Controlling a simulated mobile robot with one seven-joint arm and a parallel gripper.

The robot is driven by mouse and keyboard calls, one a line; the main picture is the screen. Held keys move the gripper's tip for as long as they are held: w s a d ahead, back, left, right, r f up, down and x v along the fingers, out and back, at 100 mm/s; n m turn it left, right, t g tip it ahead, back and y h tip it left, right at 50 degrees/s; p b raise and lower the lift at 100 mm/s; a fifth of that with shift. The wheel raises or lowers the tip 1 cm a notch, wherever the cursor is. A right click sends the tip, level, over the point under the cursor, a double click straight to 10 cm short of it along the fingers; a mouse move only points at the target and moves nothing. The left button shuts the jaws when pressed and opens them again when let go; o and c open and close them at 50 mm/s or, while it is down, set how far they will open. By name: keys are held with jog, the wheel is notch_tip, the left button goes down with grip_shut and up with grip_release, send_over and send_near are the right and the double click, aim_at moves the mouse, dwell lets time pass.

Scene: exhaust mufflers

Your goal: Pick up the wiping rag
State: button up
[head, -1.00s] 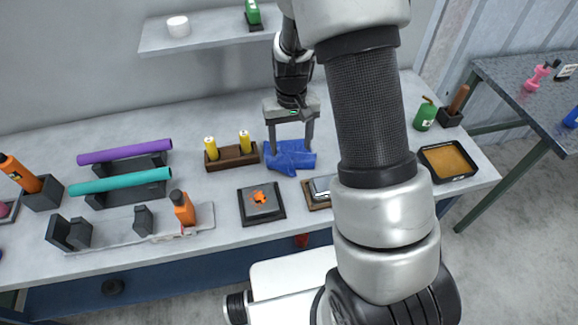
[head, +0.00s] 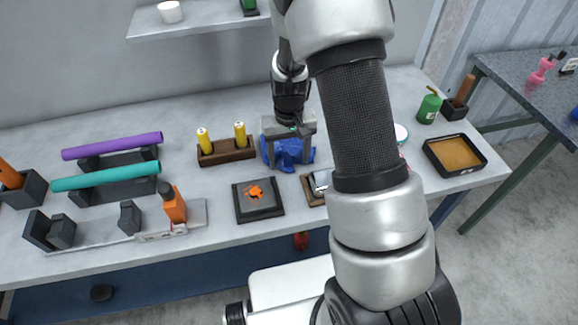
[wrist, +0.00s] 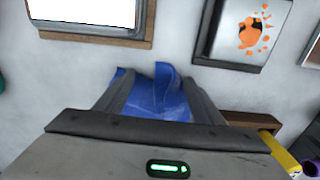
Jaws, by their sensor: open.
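The wiping rag appears to be the crumpled blue cloth (head: 288,153) on the workbench, right of the wooden battery holder. It also shows in the wrist view (wrist: 158,98), bunched up between the fingers. My gripper (head: 289,162) is down at the rag, with one finger on each side of it. In the wrist view my gripper (wrist: 155,80) has its fingers apart, with blue cloth filling much of the gap. Whether the fingers touch the cloth is hard to tell. My arm hides part of the bench to the right.
The wooden holder (head: 228,153) with two yellow cylinders stands close left of the rag. A dark square plate with an orange mark (head: 258,200) lies in front. A wood-framed item (head: 315,190) sits front right. An amber tray (head: 455,154) is farther right.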

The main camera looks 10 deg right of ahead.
jog(key=shift+f, duration=0.1)
grip_shut()
dwell(0.4)
notch_tip(320, 180, up, 12)
jog(key=p, duration=0.8)
notch_tip(320, 180, up, 9)
jog(key=p, duration=0.3)
